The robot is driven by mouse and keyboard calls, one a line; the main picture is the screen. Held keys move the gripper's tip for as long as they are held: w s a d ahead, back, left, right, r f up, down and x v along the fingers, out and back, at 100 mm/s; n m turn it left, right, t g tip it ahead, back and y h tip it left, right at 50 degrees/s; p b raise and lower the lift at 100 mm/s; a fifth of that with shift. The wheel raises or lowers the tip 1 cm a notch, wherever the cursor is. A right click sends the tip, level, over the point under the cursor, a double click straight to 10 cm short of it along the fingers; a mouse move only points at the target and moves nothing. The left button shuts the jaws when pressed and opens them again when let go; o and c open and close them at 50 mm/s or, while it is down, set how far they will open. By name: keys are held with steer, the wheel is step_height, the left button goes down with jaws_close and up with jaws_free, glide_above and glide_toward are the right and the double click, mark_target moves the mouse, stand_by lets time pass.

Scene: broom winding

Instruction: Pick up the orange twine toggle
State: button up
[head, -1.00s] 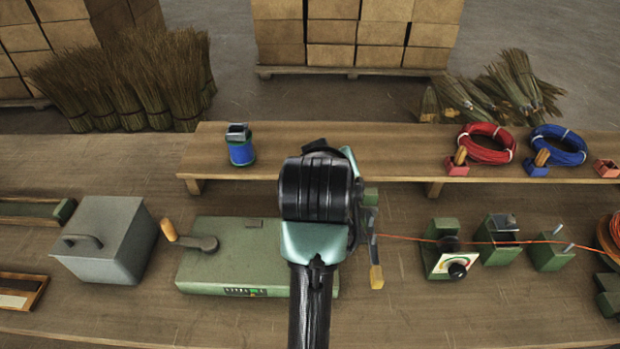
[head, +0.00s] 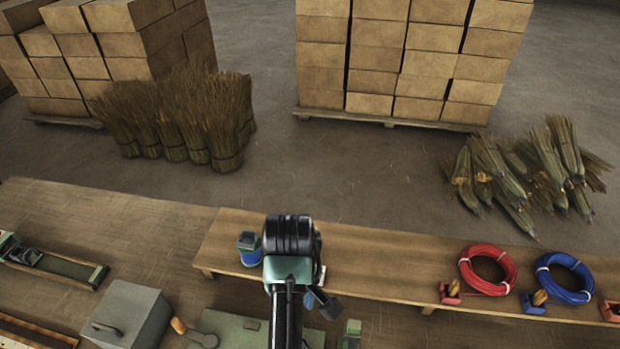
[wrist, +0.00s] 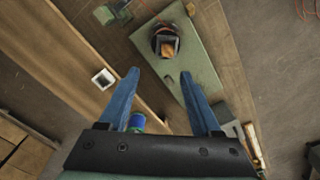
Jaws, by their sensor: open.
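My gripper (wrist: 159,75) is open in the wrist view, with nothing between its two blue fingers. In the head view my arm hides most of it, and a dark finger (head: 324,303) shows low beside the arm. A small orange-brown piece (wrist: 168,47) sits in a dark round fitting over the green machine (wrist: 205,62), just beyond the fingertips. I cannot tell whether this piece is the orange twine toggle. A bit of orange twine (wrist: 308,8) shows at the wrist view's top right corner. No toggle on orange twine is clearly visible in the head view.
A raised shelf (head: 385,268) carries a blue spool (head: 249,250), a red coil (head: 487,270) and a blue coil (head: 564,278), with wooden pegs in blocks beside the coils. A grey box (head: 128,315) stands left of the green machine. The shelf's middle is clear.

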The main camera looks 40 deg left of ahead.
steer(key=f+b, duration=0.2)
steer(key=f, duration=0.1)
steer(key=s+f+b, duration=0.1)
steer(key=f+b, duration=0.1)
steer(key=b, duration=0.1)
steer(key=shift+s+f, duration=0.1)
steer(key=shift+f, duration=0.3)
steer(key=shift+s+f+p, duration=0.25)
steer(key=shift+f+p, duration=0.35)
steer(key=shift+f, duration=0.35)
steer(key=shift+f+p, duration=0.7)
steer(key=shift+f, duration=1.7)
jaws_close()
